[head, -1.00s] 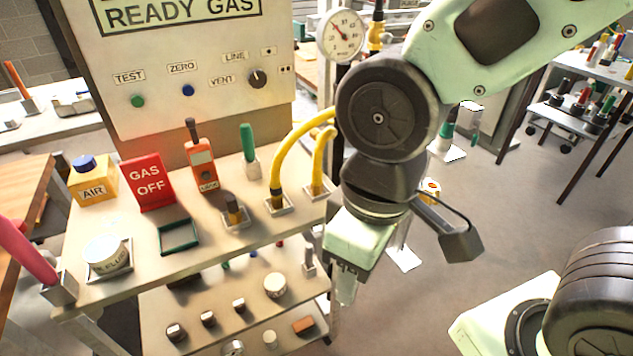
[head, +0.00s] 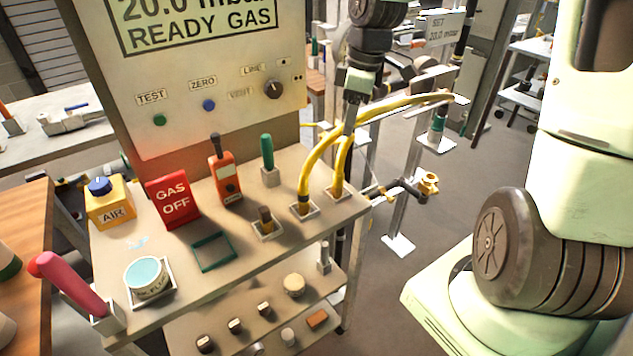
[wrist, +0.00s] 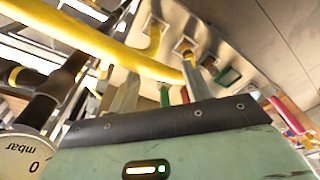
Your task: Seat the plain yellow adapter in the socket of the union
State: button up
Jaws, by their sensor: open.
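I cannot tell which is the plain adapter. A yellow fitting, apparently the union (head: 428,183), sits at the end of a dark pipe right of the bench; its socket is too small to make out. My gripper (head: 350,122) is open, pointing down by the yellow arcs. In the wrist view my fingers (wrist: 160,88) are near the long yellow piece (wrist: 105,45); contact is unclear.
The bench top (head: 185,265) also holds a dark-topped piece (head: 265,218), an orange meter (head: 225,180), a green frame (head: 213,251) and a red GAS OFF sign (head: 173,200). The panel (head: 215,90) rises behind. Pipes and stands crowd the gripper's right; floor shows beyond.

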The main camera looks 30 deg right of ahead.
jog(key=d, duration=0.1)
jog(key=b, duration=0.1)
send_near(340, 173)
jog(key=f, duration=0.2)
jog(key=w+f, duration=0.1)
jog(key=f, duration=0.2)
jog(key=shift+w+a+f, duration=0.15)
jog(key=shift+a+f, duration=0.05)
jog(key=shift+f, duration=0.1)
jog(key=f, duration=0.4)
jog(key=shift+s+a+f, duration=0.1)
jog(key=shift+s+a, duration=0.1)
jog(key=shift+a, duration=0.15)
jog(key=shift+w+f, duration=0.1)
jog(key=shift+f, duration=0.45)
grip_shut()
